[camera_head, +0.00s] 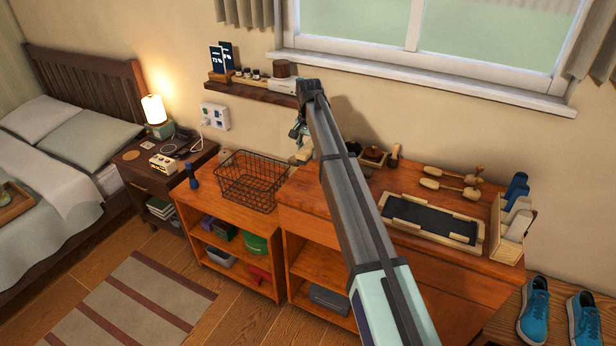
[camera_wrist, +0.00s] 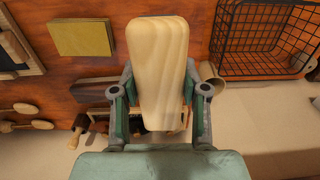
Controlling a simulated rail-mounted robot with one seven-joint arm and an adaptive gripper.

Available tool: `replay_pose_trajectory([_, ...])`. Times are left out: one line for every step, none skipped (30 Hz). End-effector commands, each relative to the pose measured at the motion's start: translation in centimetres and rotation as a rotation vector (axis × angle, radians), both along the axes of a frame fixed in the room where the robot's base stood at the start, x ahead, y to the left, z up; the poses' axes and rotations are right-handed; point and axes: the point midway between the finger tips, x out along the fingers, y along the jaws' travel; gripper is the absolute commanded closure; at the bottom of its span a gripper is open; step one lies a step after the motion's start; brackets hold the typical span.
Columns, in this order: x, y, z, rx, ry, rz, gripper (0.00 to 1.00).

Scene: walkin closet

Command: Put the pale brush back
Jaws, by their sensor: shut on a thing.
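My gripper (camera_wrist: 160,92) is shut on the pale brush (camera_wrist: 158,50), a long pale wooden piece with rounded ends, held between both fingers. Its bristles do not show. In the head view my gripper (camera_head: 299,134) hangs over the back of the orange wooden dresser, below the wall shelf; my arm hides much of that area. A pale wooden holder (camera_head: 509,247) with blue and white brush-like things stands at the dresser's right end. A small wooden rack with dark parts (camera_head: 373,157) stands at the back, partly behind my arm.
A black wire basket (camera_head: 252,182) stands left on the lower cabinet. A dark-lined tray (camera_head: 432,218) and wooden-handled tools (camera_head: 450,184) lie right of my arm. A yellow block (camera_wrist: 82,37) lies on the dresser. The wall shelf (camera_head: 255,88) is close above my gripper.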

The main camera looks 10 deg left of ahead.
Motion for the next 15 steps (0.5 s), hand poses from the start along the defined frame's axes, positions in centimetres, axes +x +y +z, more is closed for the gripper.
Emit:
replay_pose_trajectory([-0.2,-0.1,-1.1,0.000,0.002,0.000,0.91])
replay_pose_trajectory([-0.2,-0.1,-1.8,-0.001,0.003,0.000,0.91])
replay_pose_trajectory([-0.1,-0.1,-2.7,0.000,0.002,0.000,0.91])
replay_pose_trajectory([-0.1,-0.1,-3.5,0.000,0.002,0.000,0.91])
replay_pose_trajectory([-0.2,-0.1,-4.1,0.000,0.002,0.000,0.91])
replay_pose_trajectory([-0.1,-0.1,-4.9,-0.001,0.001,0.001,0.91])
replay_pose_trajectory([-0.1,-0.1,-5.5,-0.001,0.001,0.001,0.91])
replay_pose_trajectory([-0.1,0.0,-6.0,-0.001,0.001,0.001,0.91])
replay_pose_trajectory([-0.1,-0.1,-6.6,-0.001,0.001,0.001,0.91])
replay_pose_trajectory([-0.1,0.0,-7.0,0.000,0.000,0.001,0.91])
replay_pose_trajectory([0.0,0.0,-7.3,0.000,0.000,0.001,0.91])
replay_pose_trajectory([0.0,0.0,-7.7,0.000,0.000,0.001,0.91])
replay_pose_trajectory([0.0,0.0,-7.8,0.000,0.000,0.001,0.91])
replay_pose_trajectory([0.0,0.0,-8.0,0.000,0.000,0.001,0.91])
replay_pose_trajectory([0.0,0.0,-8.1,0.000,0.000,0.001,0.91])
